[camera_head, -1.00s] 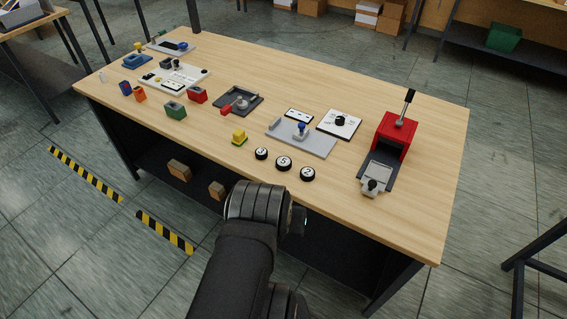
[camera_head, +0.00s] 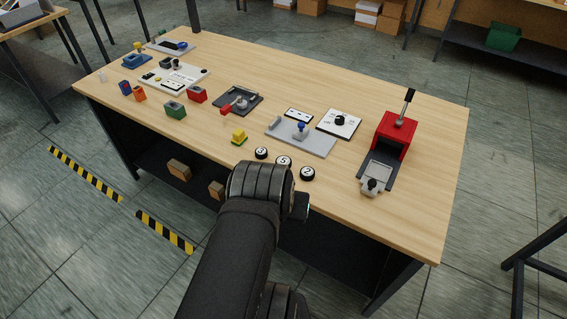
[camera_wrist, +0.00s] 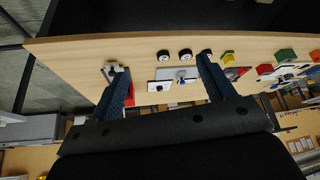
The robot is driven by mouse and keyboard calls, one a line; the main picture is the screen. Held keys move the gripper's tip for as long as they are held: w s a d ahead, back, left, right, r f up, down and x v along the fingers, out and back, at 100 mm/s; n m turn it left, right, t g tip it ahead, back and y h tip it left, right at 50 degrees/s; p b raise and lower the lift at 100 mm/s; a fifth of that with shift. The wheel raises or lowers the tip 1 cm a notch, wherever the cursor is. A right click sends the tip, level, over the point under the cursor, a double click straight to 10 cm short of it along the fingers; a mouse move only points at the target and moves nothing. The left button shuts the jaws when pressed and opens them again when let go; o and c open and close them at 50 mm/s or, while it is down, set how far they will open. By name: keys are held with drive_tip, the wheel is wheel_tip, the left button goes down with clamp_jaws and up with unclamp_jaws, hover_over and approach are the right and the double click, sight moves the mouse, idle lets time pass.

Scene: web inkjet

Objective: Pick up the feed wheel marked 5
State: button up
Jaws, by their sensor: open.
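Three black feed wheels with white numbered faces lie in a row near the front edge of the bench. The middle one reads as the wheel marked 5 (camera_head: 284,160); in the wrist view it is the middle wheel (camera_wrist: 185,54), its number too small to read. Beside it lie the wheel that looks like a 3 (camera_head: 261,152) and the wheel that looks like a 2 (camera_head: 307,173). My gripper (camera_wrist: 162,65) is open and empty, its fingers pointing toward the bench, apart from the wheels. In the head view my arm mostly hides it.
Behind the wheels are a grey plate with a blue knob (camera_head: 314,143) and a white dial panel (camera_head: 339,123). A red lever press (camera_head: 394,138) stands to the right, and a yellow block (camera_head: 239,137) to the left. The front right of the bench (camera_head: 400,222) is clear.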

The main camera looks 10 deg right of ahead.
drive_tip(key=w+d+r+m, duration=0.3)
drive_tip(key=w+d+r, duration=0.4)
drive_tip(key=w+r, duration=0.25)
drive_tip(key=m+g+y, duration=0.2)
drive_tip(key=m+g, duration=0.3)
drive_tip(key=m, duration=0.5)
hover_over(283, 160)
wheel_tip(283, 160, down, 15)
wheel_tip(283, 160, down, 17)
drive_tip(key=shift+s+f, duration=0.1)
drive_tip(key=shift+s, duration=0.05)
drive_tip(key=c, duration=1.1)
drive_tip(key=shift+c, duration=0.2)
